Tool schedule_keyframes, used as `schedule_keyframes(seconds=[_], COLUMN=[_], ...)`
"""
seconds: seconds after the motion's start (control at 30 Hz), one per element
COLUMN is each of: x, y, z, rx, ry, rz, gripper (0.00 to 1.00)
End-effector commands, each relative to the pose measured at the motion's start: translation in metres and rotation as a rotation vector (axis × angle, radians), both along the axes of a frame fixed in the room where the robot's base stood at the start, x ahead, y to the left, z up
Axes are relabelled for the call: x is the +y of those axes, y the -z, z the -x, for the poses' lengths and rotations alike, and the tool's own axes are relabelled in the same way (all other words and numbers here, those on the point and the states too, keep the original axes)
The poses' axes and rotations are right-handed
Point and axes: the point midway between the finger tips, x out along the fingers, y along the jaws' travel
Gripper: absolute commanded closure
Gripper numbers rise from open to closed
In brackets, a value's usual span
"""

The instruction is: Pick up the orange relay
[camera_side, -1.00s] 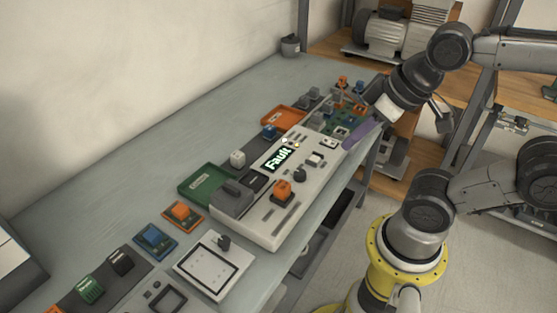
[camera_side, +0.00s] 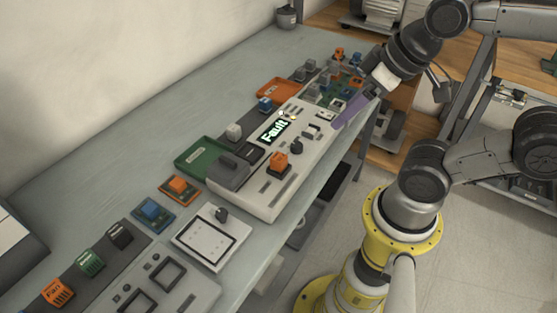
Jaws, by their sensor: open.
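Several orange blocks are in view, and I cannot tell which is the named relay. One orange block (camera_side: 279,161) stands upright on the white control panel (camera_side: 258,207), in front of the lit "Fault" display (camera_side: 274,131). Another orange block (camera_side: 179,185) sits on a small orange-edged board left of the panel. A third orange block (camera_side: 57,291) with dark markings is at the lower left. Small orange parts are at the far end. My gripper (camera_side: 354,110) is at the panel's far right edge, open, well away from these three blocks. Its fingertips are hard to make out; a purple elongated part shows there.
A green tray (camera_side: 190,165) and an orange tray (camera_side: 263,91) lie behind the panel. A blue block (camera_side: 152,209) and a white plate (camera_side: 186,246) are left of it. Green boards crowd the far end near my gripper. The bench's wall side (camera_side: 120,150) is clear.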

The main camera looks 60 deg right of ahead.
Motion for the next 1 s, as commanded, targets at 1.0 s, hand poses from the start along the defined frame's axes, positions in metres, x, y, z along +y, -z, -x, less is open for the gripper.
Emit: schedule_keyframes(seconds=[1.0], x=[0.047], y=[-0.005], z=[-0.117], rx=[0.357], ry=[-1.517], rz=[0.403], gripper=[0.28])
